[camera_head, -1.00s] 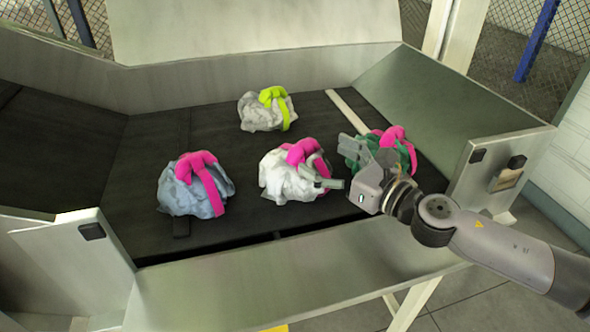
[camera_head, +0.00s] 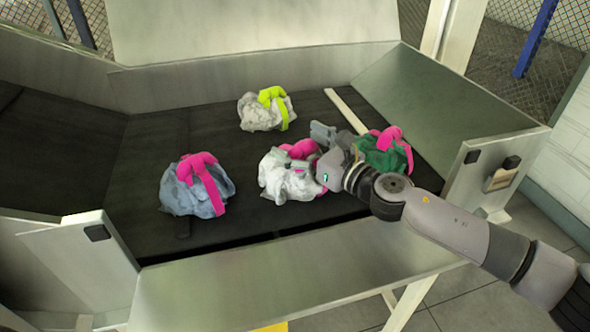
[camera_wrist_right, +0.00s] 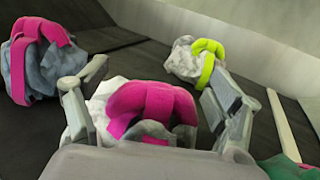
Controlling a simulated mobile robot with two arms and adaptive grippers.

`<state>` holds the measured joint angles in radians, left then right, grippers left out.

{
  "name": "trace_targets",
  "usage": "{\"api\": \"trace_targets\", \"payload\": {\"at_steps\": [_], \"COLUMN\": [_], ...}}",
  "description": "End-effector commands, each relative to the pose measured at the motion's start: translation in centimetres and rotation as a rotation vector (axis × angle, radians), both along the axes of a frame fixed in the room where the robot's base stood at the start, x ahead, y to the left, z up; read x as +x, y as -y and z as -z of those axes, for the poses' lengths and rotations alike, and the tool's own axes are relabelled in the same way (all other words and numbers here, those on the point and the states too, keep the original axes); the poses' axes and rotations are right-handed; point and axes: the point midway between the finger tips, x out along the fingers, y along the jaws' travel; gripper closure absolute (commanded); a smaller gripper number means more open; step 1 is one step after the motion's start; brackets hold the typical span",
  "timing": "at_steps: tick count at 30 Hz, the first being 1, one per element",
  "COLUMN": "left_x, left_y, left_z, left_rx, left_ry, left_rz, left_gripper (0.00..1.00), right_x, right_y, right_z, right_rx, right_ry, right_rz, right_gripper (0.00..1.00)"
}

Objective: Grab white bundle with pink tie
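The white bundle with the pink tie (camera_head: 283,177) sits on the dark belt in the middle of the head view. In the right wrist view its pink tie (camera_wrist_right: 152,105) lies between the two fingers. My right gripper (camera_head: 312,151) is open and reaches over the bundle from the right, with one finger on each side of the tie. The gripper and wrist hide the bundle's right part. Whether the fingers touch the bundle cannot be told. My left gripper is not in view.
A blue-grey bundle with a pink tie (camera_head: 183,192) lies to the left. A white-grey bundle with a yellow-green tie (camera_head: 258,115) lies behind. A green bundle with a pink tie (camera_head: 375,155) is close on the right. Metal side walls (camera_head: 440,95) border the belt.

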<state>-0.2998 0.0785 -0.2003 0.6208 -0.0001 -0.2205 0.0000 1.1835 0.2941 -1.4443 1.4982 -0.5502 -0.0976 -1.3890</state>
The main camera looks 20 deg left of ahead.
Motion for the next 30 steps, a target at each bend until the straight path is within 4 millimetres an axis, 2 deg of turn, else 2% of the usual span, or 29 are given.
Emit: {"api": "trace_targets", "payload": {"at_steps": [2, 30], "left_x": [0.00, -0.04], "left_y": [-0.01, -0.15], "left_z": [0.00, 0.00], "left_rx": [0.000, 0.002], "left_ry": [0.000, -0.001], "left_rz": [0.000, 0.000], "left_gripper": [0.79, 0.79], "right_x": [0.00, 0.00], "right_y": [0.01, 0.04], "right_z": [-0.01, -0.04], "right_rx": [0.000, 0.000], "right_ry": [0.000, 0.000], "right_rz": [0.000, 0.000], "right_gripper": [0.22, 0.84]}}
